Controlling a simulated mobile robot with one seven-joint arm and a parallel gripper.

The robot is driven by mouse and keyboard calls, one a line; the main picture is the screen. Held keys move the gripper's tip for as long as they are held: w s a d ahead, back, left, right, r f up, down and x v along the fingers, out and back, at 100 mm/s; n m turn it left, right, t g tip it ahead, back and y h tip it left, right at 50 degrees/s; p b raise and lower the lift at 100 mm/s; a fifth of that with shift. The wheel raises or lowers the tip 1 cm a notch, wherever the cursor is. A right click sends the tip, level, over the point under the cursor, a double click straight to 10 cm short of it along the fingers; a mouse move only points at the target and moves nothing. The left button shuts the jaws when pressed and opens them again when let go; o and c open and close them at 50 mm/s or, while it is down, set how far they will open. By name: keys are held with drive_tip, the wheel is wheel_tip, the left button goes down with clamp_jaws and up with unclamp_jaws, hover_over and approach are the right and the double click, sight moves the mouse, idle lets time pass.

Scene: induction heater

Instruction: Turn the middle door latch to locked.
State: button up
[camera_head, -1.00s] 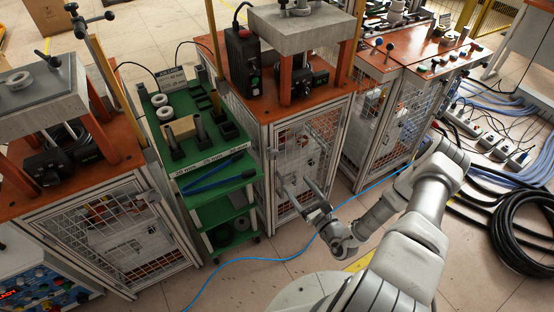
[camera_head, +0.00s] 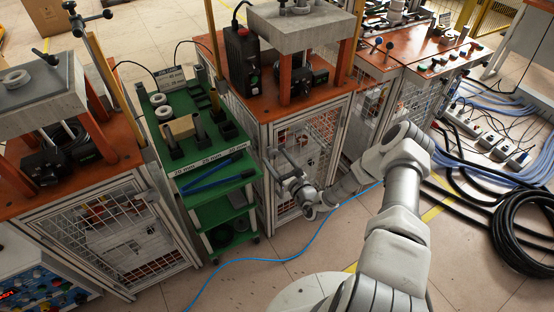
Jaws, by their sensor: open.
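The middle door (camera_head: 321,137) is a mesh door in a pale metal frame, under the orange-topped middle heater. It looks closed. Its latch is too small or hidden behind my gripper to make out, so I cannot tell its position. My gripper (camera_head: 279,164) is open in front of the left part of this door, its two fingers apart and pointing up and to the left in the picture. I see nothing held between them. I cannot tell whether a finger touches the door.
A green trolley (camera_head: 216,173) with rings, blocks and blue-handled tools stands close left of the middle door. Other mesh-doored heaters stand left and right. A blue cable (camera_head: 297,246) crosses the floor; a black hose coil (camera_head: 522,232) lies at right.

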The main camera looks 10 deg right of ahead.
drive_tip(key=shift+c, duration=0.3)
clamp_jaws()
drive_tip(key=shift+n, duration=0.4)
drive_tip(key=n+p, duration=0.2)
drive_tip(key=n, duration=0.2)
drive_tip(key=n+p, duration=0.1)
drive_tip(key=n, duration=0.3)
drive_tip(key=shift+d+n, duration=0.1)
drive_tip(key=shift+n, duration=0.2)
drive_tip(key=n, duration=0.4)
drive_tip(key=shift+p, duration=0.35)
drive_tip(key=n, duration=0.4)
drive_tip(key=shift+n, duration=0.4)
